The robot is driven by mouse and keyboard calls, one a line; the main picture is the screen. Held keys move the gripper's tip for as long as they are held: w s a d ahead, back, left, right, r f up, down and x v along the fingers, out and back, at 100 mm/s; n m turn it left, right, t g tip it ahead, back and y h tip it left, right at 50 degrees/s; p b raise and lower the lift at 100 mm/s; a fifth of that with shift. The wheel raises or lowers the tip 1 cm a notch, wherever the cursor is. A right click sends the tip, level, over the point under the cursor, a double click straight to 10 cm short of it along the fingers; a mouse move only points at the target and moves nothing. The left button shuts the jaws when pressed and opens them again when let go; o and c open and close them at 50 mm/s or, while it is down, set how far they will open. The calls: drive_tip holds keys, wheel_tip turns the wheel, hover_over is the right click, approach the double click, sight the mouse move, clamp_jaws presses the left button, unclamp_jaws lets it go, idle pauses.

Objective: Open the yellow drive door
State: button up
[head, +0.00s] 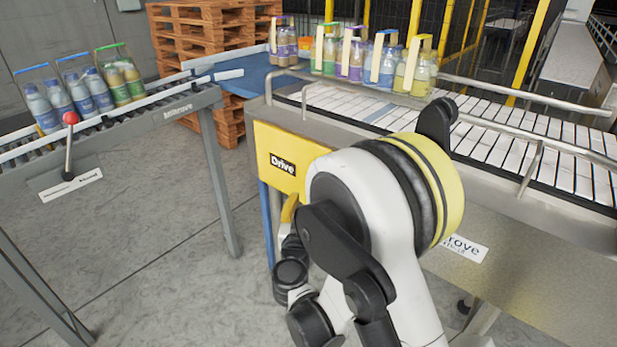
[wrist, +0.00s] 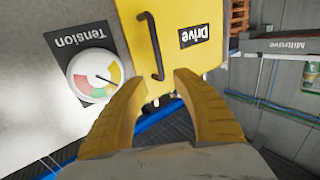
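The yellow drive door (head: 280,158) is on the near side of the conveyor, left of my arm, with a black "Drive" label. It looks closed. In the wrist view the door (wrist: 190,65) fills the upper middle, upside down, with a dark bar handle (wrist: 153,48) along its left part. In the head view my arm hides the handle and most of the gripper, with one yellow finger (head: 289,208) showing.
A round tension gauge (wrist: 97,75) is beside the door. Bottle packs (head: 360,58) stand on the conveyor above. A roller conveyor (head: 115,115) with bottle packs and a red-knobbed lever (head: 69,145) is at left. Floor (head: 160,245) between the conveyors is clear.

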drive_tip(key=w, duration=0.3)
drive_tip(key=w+b, duration=0.1)
drive_tip(key=w, duration=0.2)
drive_tip(key=w+b, duration=0.1)
drive_tip(key=w, duration=0.2)
drive_tip(key=shift+w+d+r, duration=0.1)
drive_tip(key=shift+w+d, duration=0.1)
drive_tip(key=shift+d, duration=0.2)
clamp_jaws()
